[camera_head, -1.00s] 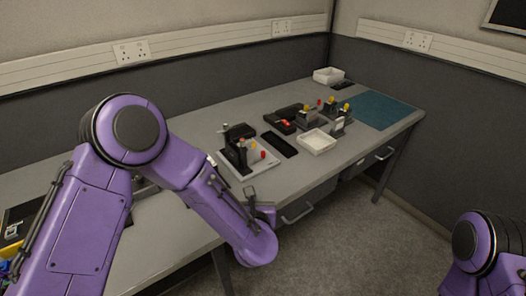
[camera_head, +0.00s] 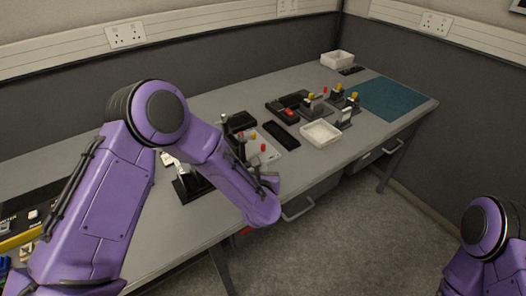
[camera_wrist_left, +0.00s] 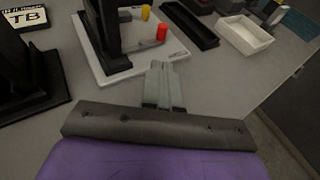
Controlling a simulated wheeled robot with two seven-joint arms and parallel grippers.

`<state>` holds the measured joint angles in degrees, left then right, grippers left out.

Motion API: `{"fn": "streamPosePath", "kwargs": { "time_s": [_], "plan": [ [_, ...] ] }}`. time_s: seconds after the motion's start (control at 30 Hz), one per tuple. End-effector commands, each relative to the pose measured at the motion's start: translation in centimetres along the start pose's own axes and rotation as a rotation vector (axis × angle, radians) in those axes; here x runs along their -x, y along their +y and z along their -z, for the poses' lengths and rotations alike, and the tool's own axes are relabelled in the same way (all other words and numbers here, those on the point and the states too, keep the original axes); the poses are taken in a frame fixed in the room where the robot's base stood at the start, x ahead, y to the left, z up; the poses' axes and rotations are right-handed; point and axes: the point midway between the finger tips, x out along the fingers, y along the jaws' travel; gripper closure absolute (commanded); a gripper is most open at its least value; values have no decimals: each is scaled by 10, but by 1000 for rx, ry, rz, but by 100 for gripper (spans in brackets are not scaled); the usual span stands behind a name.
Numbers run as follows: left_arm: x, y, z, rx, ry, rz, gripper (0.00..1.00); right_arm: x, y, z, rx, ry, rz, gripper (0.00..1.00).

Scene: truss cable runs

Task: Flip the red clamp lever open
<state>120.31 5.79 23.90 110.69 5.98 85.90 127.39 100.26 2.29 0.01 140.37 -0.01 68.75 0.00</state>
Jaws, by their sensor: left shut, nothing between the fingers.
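A red cylindrical knob (camera_head: 263,147) stands upright on a white base plate (camera_head: 284,139), beside a yellow knob (camera_head: 253,135) and a tall black upright block. In the left wrist view the red knob (camera_wrist_left: 162,32) is just beyond my fingertips, with a visible gap. The white plate (camera_wrist_left: 119,66) lies beyond and to the left of the fingers. My left gripper (camera_head: 266,182) is at the table's front edge; in the left wrist view its fingers (camera_wrist_left: 158,72) are together and empty. Whether this knob is the clamp lever's tip is unclear. My right gripper is out of view.
A black tray (camera_head: 281,136), a white tray (camera_head: 320,133) and more fixtures with red and yellow tips (camera_head: 318,105) stand to the right. A black stand (camera_head: 190,184) is left of the plate, partly behind my arm. A teal mat (camera_head: 390,98) is clear.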

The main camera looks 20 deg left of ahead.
Motion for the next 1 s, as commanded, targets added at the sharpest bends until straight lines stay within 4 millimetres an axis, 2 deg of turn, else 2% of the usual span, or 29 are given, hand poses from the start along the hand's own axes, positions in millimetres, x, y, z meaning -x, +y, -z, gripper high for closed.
{"fn": "streamPosePath", "kwargs": {
  "time_s": [0.2, 0.4, 0.6, 1.0],
  "plan": [
    [-47, -1, -2, 0, 0, 0, 100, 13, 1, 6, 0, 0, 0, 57],
    [-76, -1, -11, 0, 0, 0, 100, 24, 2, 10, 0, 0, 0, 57],
    [-86, -2, -12, -2, 1, 2, 100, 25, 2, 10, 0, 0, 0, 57],
    [-87, 3, -11, 7, 0, -17, 100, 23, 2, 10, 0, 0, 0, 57]
  ]
}}
